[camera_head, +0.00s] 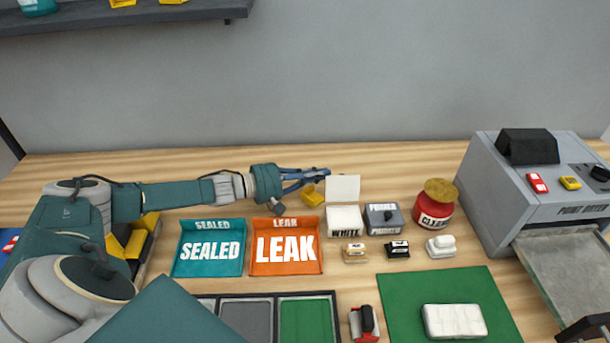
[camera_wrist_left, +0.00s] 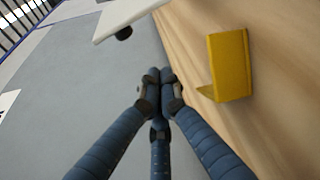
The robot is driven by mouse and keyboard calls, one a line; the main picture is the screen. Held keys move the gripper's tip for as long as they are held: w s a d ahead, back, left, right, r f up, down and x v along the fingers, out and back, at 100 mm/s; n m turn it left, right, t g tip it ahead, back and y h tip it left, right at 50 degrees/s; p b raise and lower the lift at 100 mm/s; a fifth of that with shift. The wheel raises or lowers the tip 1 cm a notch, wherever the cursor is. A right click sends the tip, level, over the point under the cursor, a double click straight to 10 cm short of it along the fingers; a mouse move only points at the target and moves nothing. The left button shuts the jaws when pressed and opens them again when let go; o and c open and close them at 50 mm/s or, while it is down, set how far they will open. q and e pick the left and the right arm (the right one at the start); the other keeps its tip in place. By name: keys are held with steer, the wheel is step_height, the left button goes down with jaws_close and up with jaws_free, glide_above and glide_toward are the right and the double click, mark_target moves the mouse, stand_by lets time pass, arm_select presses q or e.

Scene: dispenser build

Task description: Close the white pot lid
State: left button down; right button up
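The white pot (camera_head: 344,221) stands on the bench, a square white box marked WHITE. Its lid (camera_head: 343,188) stands open, upright at the pot's back edge. In the left wrist view the lid (camera_wrist_left: 125,14) is at the top, with a dark knob (camera_wrist_left: 123,33). My left gripper (camera_head: 327,172) is behind and just left of the lid, apart from it. In the left wrist view its fingertips (camera_wrist_left: 160,75) are together with nothing between them. My right gripper is not seen.
A yellow bracket (camera_head: 312,196) sits just below my left fingers and shows in the left wrist view (camera_wrist_left: 229,65). A grey pot (camera_head: 384,219) and red CLEAR jar (camera_head: 435,208) stand right of the white pot. The orange LEAK tray (camera_head: 286,247) is at its left front.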

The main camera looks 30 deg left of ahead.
mark_target(330, 178)
arm_select(q)
steer(key=shift+x, duration=0.95)
steer(key=shift+w+d+r+p, duration=0.1)
steer(key=shift+d+r+p, duration=0.1)
steer(key=shift+d+p, duration=0.15)
steer(key=shift+s+d+r+p, duration=0.3)
steer(key=shift+s+d+p, duration=0.05)
steer(key=shift+s, duration=0.25)
steer(key=shift+s+d+r+p, duration=0.3)
steer(key=shift+s+d+p, duration=0.05)
steer(key=shift+s, duration=0.25)
steer(key=shift+s+d, duration=0.2)
steer(key=shift+s+d+r+m, duration=0.15)
steer(key=shift+r+m, duration=0.1)
steer(key=shift+m, duration=0.15)
